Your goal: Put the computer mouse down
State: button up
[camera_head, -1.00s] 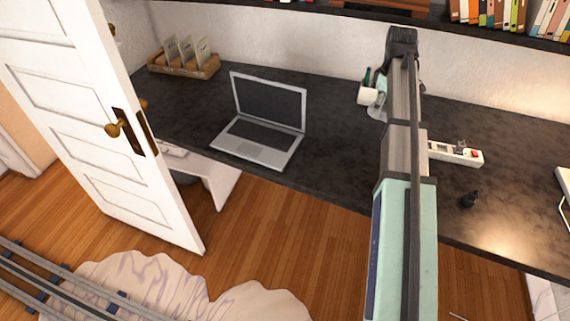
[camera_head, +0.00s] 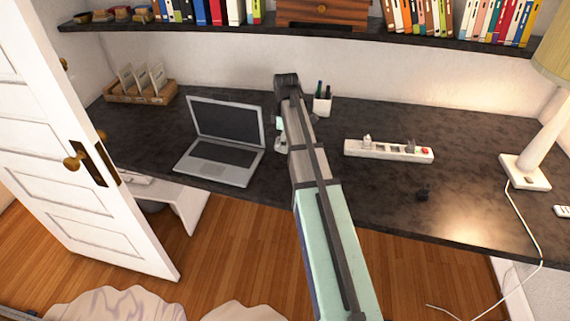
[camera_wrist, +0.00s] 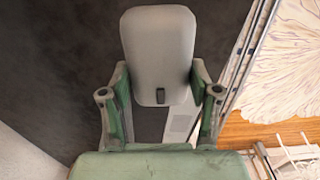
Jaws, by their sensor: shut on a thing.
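My gripper (camera_wrist: 158,82) is shut on the computer mouse (camera_wrist: 158,45), a smooth pale grey rounded body with a small dark slot at its near end. The green and grey fingers press on its two sides in the wrist view. In the head view my gripper (camera_head: 281,136) hangs over the dark desk (camera_head: 335,180), just right of the open silver laptop (camera_head: 225,140). The mouse is hard to make out there. I cannot tell how high it is above the desk.
A white pen cup (camera_head: 322,106) and a white power strip (camera_head: 388,151) stand to the right. A wooden box (camera_head: 140,93) is at the back left. Bare desk lies before the power strip.

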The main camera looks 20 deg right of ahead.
aim_at(286, 171)
notch_tip(286, 171, down, 11)
jog(key=shift+f+p, duration=0.2)
jog(key=shift+p, duration=0.85)
jog(key=shift+f, duration=0.1)
jog(key=o, duration=1.2)
notch_tip(286, 171, up, 12)
jog(key=b, duration=0.3)
